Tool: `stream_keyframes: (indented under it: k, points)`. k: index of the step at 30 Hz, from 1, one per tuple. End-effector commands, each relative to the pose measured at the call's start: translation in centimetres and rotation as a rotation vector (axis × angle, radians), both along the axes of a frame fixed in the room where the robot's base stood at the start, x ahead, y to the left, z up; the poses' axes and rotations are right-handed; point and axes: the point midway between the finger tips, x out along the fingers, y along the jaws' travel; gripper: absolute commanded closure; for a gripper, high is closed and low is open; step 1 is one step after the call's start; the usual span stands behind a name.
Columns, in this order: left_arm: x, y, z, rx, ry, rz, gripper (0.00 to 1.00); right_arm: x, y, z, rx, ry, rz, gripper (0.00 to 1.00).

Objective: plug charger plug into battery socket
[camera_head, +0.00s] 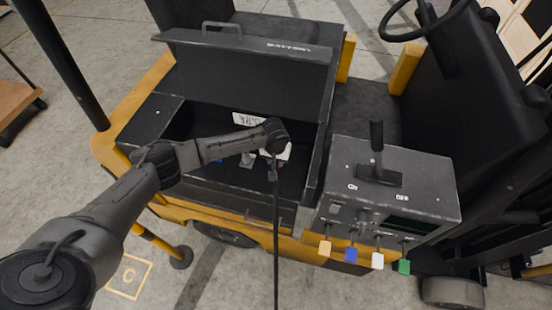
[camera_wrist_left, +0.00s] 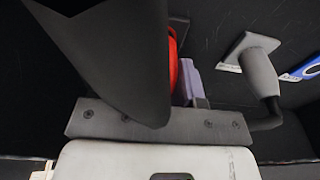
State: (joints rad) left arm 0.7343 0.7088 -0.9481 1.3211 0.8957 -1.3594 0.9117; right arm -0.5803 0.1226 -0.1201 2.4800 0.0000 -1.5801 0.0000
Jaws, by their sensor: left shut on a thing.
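My left gripper (camera_head: 274,168) is down inside the open battery compartment (camera_head: 185,130) of a yellow and black truck. It is shut on a dark piece, seemingly the charger plug, from which a black cable (camera_head: 276,230) hangs over the compartment's front edge. In the left wrist view a large black shape (camera_wrist_left: 115,60) covers the upper left, with a red part (camera_wrist_left: 173,62) and a purple-grey part (camera_wrist_left: 194,85) beside it. A grey angled connector (camera_wrist_left: 262,75) with a cable sits to the right; whether it belongs to the battery is unclear. I cannot make out the battery socket. My right gripper is out of view.
The raised black lid (camera_head: 250,70) stands behind the compartment. A blue tag (camera_wrist_left: 312,68) is at far right.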

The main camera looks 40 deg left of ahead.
Motion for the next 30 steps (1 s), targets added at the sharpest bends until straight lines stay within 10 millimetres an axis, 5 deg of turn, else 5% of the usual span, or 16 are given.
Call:
stream_keyframes:
  k: [14, 15, 24, 30]
  points:
    - [-0.01, 0.02, -0.96, 0.000, 0.000, 0.000, 1.00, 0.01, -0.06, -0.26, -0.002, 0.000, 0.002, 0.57]
    - [0.00, 0.02, -0.91, 0.000, 0.000, 0.000, 0.66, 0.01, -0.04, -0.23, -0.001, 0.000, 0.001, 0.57]
    - [0.00, 0.01, -0.91, 0.000, 0.000, 0.000, 0.40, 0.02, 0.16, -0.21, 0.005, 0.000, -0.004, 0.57]
    - [-0.01, 0.01, -0.90, 0.000, 0.000, 0.000, 0.40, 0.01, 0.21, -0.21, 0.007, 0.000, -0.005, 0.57]
